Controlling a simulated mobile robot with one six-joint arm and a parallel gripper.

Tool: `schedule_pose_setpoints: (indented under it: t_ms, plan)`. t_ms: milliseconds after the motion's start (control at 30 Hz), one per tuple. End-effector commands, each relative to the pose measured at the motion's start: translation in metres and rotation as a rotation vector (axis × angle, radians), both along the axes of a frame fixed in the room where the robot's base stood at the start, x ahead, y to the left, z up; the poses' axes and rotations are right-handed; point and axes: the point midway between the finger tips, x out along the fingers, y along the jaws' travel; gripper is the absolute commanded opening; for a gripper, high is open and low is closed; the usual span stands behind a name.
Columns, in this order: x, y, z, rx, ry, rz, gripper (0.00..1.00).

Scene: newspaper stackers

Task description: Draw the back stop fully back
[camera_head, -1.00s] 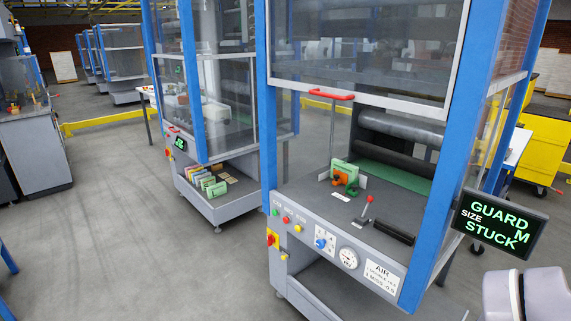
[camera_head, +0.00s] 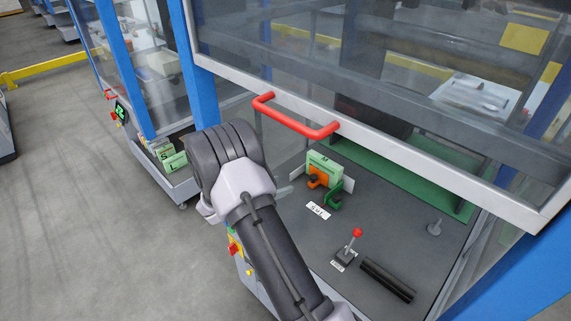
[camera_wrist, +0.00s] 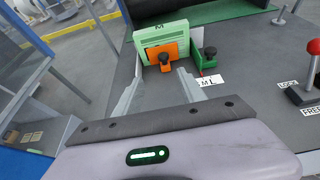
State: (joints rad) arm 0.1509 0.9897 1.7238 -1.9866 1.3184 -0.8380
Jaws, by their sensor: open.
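A pale green block marked M (camera_head: 323,163) stands on the grey deck inside the machine, below the raised guard. An orange piece (camera_head: 318,177) with a black knob is against its front, and a green piece (camera_head: 335,195) with a black knob is to its right. I cannot tell which is the back stop. In the wrist view the M block (camera_wrist: 165,36), orange piece (camera_wrist: 156,52) and green piece (camera_wrist: 207,63) lie ahead of my gripper (camera_wrist: 160,76). Its two fingers are apart and hold nothing. In the head view my arm mostly hides the gripper.
The clear guard has a red handle (camera_head: 295,118) on its lower edge, above the deck. A red-knobbed lever (camera_head: 350,245) and a black ridged bar (camera_head: 387,280) are on the deck's front right. A blue post (camera_head: 200,95) stands left of the opening.

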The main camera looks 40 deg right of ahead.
Motion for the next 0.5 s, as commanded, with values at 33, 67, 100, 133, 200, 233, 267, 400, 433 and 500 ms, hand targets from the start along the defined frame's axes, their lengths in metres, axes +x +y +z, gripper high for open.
schedule_pose_setpoints:
  t_ms: [33, 67, 100, 133, 200, 233, 267, 400, 433, 500]
  plan:
    - [-0.001, -0.009, -0.006, 0.001, 0.000, -0.004, 0.48]
    - [-0.001, -0.014, -0.009, 0.001, 0.000, -0.005, 0.48]
    - [0.000, -0.024, -0.014, 0.000, 0.000, -0.007, 0.48]
    - [0.001, -0.031, -0.017, 0.001, -0.001, -0.006, 0.48]
    - [0.002, -0.047, -0.024, 0.001, -0.002, -0.007, 0.48]
    - [0.002, -0.054, -0.027, 0.001, -0.001, -0.007, 0.48]
    - [0.003, -0.061, -0.030, 0.002, -0.002, -0.006, 0.48]
    - [0.006, -0.094, -0.044, 0.001, -0.003, -0.007, 0.48]
    - [0.006, -0.101, -0.046, 0.001, -0.004, -0.007, 0.48]
    - [0.008, -0.115, -0.052, 0.002, -0.003, -0.007, 0.48]
